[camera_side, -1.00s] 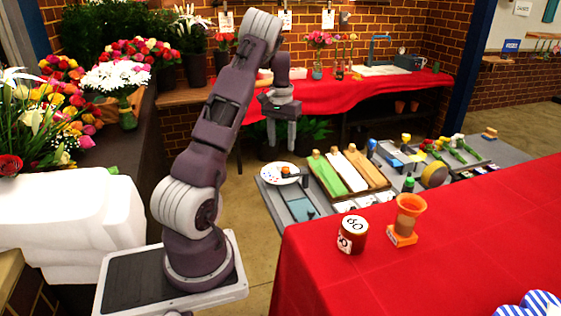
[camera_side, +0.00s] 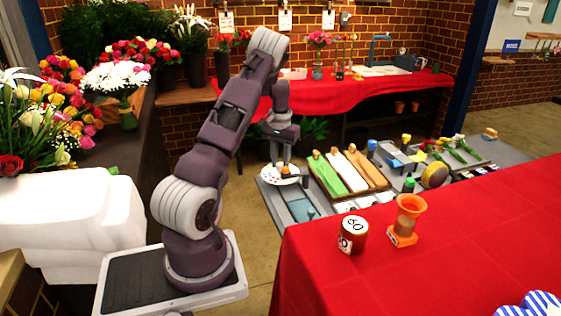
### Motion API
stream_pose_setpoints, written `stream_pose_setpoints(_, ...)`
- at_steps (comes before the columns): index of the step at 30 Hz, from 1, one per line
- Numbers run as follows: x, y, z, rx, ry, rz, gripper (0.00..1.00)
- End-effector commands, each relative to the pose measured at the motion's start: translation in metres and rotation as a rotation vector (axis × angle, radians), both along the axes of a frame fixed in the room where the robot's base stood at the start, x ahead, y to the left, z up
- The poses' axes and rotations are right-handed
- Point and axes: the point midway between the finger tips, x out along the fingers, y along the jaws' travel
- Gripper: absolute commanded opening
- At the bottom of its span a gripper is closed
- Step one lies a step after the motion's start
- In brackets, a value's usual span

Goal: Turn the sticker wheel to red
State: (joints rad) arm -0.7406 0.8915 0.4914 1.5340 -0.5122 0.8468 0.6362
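The sticker wheel (camera_side: 270,179) is a white round disc with small coloured dots, lying flat at the left end of the grey station board. An orange-red knob (camera_side: 285,170) stands on it. My gripper (camera_side: 281,162) points straight down over the wheel, with its fingertips close to the knob. The two fingers look apart, with a gap between them. Whether they touch the knob is too small to tell. The dots nearest the fingers are partly hidden, and I cannot tell which colour is selected.
A grey-blue tray (camera_side: 301,208) lies in front of the wheel. A jar marked 60 (camera_side: 353,236) and an orange funnel-topped holder (camera_side: 406,218) stand on the red-covered table (camera_side: 450,240).

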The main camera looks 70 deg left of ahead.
Motion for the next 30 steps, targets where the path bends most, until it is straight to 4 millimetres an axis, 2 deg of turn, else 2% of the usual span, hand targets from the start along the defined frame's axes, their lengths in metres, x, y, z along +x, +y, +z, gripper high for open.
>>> stream_pose_setpoints(11,0.0,0.0001,0.0005,0.0,0.0,0.059,0.0)
stream_pose_setpoints(30,-0.0001,0.0003,0.0009,0.001,-0.001,0.554,0.0)
